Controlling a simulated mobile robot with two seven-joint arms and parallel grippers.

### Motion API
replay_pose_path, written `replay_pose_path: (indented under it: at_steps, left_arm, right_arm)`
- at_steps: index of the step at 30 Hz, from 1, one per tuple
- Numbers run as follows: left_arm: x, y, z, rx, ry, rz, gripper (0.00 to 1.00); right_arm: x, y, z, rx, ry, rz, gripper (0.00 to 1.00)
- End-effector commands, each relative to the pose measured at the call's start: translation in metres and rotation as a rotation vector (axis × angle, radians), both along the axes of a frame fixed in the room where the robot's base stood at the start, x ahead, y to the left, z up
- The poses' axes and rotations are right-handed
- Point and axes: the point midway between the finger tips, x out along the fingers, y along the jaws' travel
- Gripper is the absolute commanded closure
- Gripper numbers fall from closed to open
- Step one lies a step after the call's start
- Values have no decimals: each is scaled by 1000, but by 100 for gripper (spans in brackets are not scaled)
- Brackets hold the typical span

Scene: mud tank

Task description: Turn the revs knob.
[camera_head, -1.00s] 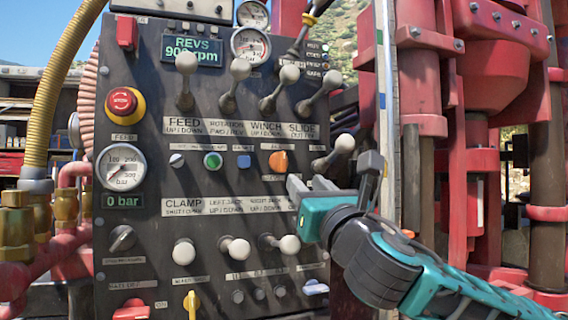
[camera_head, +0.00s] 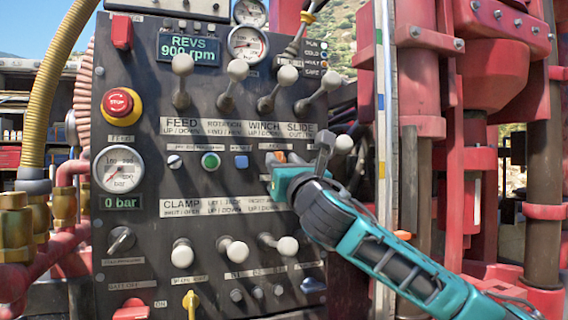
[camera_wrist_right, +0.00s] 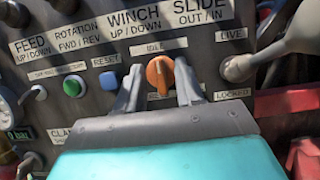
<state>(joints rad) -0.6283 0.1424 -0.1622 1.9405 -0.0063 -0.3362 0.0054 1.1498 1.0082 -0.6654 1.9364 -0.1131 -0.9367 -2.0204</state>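The orange knob (camera_head: 278,157), with an "IDLE" label above it, is on the dark control panel and is partly covered by my gripper in the head view. In the right wrist view the whole orange knob (camera_wrist_right: 160,75) shows, its grip ridge close to upright. My right gripper (camera_head: 298,158) is in front of the panel at the knob. In the right wrist view the right gripper (camera_wrist_right: 159,87) is open, with one finger on each side of the knob and gaps between. Whether its tips touch the panel I cannot tell. My left gripper is not in view.
A grey lever (camera_wrist_right: 285,40) sticks out just right of the gripper. A blue button (camera_head: 241,161) and a green button (camera_head: 210,161) are to the left. Several levers stand above and below. A red emergency stop (camera_head: 119,103) is at the panel's left. The display (camera_head: 188,49) reads 900 rpm.

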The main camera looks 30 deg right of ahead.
Motion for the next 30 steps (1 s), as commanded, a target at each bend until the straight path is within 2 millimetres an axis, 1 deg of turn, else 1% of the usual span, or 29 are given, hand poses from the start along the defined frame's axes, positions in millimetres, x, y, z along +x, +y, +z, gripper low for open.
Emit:
replay_pose_path:
  at_steps: [2, 12, 14, 23, 30]
  left_arm:
    - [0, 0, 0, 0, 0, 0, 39]
    - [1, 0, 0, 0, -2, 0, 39]
    - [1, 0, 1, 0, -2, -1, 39]
    - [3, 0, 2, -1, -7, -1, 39]
    - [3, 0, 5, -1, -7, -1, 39]
  right_arm:
    - [0, 0, 0, 0, 0, 0, 63]
    - [0, 0, 0, 1, 0, 0, 95]
    - [0, 0, 0, 1, 0, 0, 100]
    - [0, 0, 0, 3, -1, 0, 100]
    - [0, 1, 1, 59, -13, 2, 100]
